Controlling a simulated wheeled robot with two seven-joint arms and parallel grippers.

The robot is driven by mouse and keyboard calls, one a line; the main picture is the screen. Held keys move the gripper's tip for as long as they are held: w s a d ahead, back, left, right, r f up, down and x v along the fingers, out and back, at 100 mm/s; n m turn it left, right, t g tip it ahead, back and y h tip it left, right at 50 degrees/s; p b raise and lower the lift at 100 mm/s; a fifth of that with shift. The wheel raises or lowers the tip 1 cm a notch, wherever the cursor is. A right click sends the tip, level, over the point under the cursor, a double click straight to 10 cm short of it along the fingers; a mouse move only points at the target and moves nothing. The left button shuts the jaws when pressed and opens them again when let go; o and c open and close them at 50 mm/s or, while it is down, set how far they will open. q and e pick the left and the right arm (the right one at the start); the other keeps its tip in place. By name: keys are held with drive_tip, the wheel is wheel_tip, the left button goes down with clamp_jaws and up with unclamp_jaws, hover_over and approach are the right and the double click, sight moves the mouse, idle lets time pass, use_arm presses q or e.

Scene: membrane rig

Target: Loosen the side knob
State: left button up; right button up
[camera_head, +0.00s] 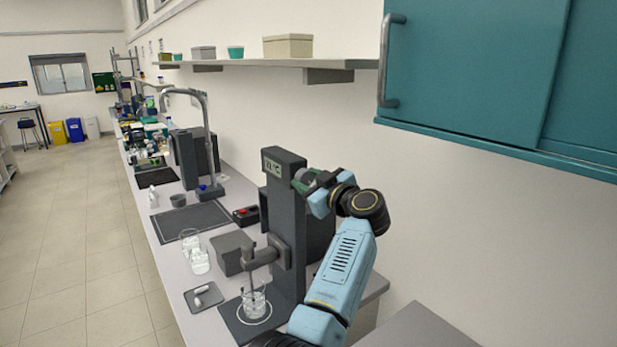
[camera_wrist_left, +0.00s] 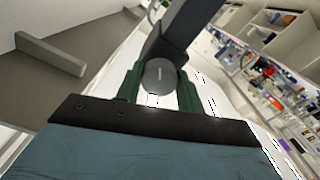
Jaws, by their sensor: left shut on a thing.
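The side knob (camera_wrist_left: 160,76) is a grey round disc with a short light mark on its face, on the side of a dark upright column. In the wrist view it sits between the two green fingers of my left gripper (camera_wrist_left: 159,90), which is shut on it. In the head view my left gripper (camera_head: 311,183) is at the upper side of the dark column (camera_head: 287,215), below its small display. The gripper mostly hides the knob there. My right gripper is not in view.
A glass beaker (camera_head: 254,303) stands on the rig's base below a stirrer arm (camera_head: 266,259). A grey block (camera_head: 232,251), glass beakers (camera_head: 196,256) and a small tray (camera_head: 203,297) are to the left. A teal cabinet (camera_head: 470,75) and a shelf (camera_head: 290,63) hang above.

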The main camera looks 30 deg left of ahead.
use_arm(q)
drive_tip(key=n, duration=0.5)
drive_tip(key=shift+d+f+n+b, duration=0.1)
drive_tip(key=shift+n+b, duration=0.2)
drive_tip(key=shift+b, duration=0.1)
drive_tip(key=n+b, duration=0.2)
drive_tip(key=n, duration=0.3)
drive_tip(key=shift+n+b, duration=0.3)
drive_tip(key=shift+n, duration=0.1)
drive_tip(key=o, duration=1)
drive_tip(key=shift+r, duration=0.3)
